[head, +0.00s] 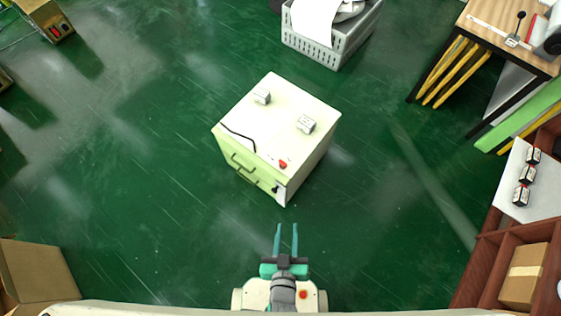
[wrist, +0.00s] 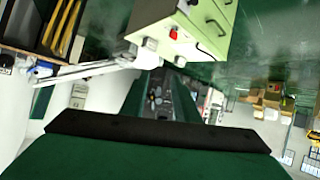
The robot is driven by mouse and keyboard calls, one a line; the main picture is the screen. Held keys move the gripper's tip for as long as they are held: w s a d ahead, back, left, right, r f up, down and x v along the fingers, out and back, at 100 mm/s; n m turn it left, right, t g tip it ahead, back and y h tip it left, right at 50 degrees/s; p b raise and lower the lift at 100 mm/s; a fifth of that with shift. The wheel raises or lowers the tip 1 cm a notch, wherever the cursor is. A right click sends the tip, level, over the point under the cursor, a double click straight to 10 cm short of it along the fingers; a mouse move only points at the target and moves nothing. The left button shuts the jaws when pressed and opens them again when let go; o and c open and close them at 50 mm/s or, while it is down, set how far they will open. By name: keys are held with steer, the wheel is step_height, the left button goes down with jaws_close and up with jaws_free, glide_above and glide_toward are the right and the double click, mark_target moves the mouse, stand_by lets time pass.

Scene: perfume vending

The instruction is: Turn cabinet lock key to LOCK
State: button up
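The cabinet (head: 275,125) is a cream box with a pale green front, standing on the green floor ahead of me. A small black part (head: 275,188), which looks like the lock key, sits on its front near the right corner. The cabinet (wrist: 205,28) also shows tilted at the top of the wrist view, with the small black part (wrist: 173,34) on its face. I cannot read the key's angle or any LOCK label. My gripper (head: 286,227) is in front of the cabinet's near corner, apart from it. Its two teal fingers are spread and empty.
A red button (head: 283,164) and two small boxes are on the cabinet top. A grey crate (head: 328,52) stands behind. A wooden table (head: 480,27) and a brown shelf unit (head: 487,262) are at right. Floor around the cabinet is clear.

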steer(key=w+d+f+n+g+y, duration=0.1)
steer(key=w+f+g, duration=0.1)
steer(key=w+f, duration=0.35)
steer(key=w+f+n+g, duration=0.1)
steer(key=w+f, duration=0.2)
steer(key=f, duration=0.5)
steer(key=n+g+y, duration=0.4)
steer(key=n+y, duration=0.3)
steer(key=n, duration=0.1)
glide_toward(283, 162)
steer(key=x, duration=1)
steer(key=shift+w, duration=0.1)
steer(key=shift+c, duration=0.3)
jaws_close()
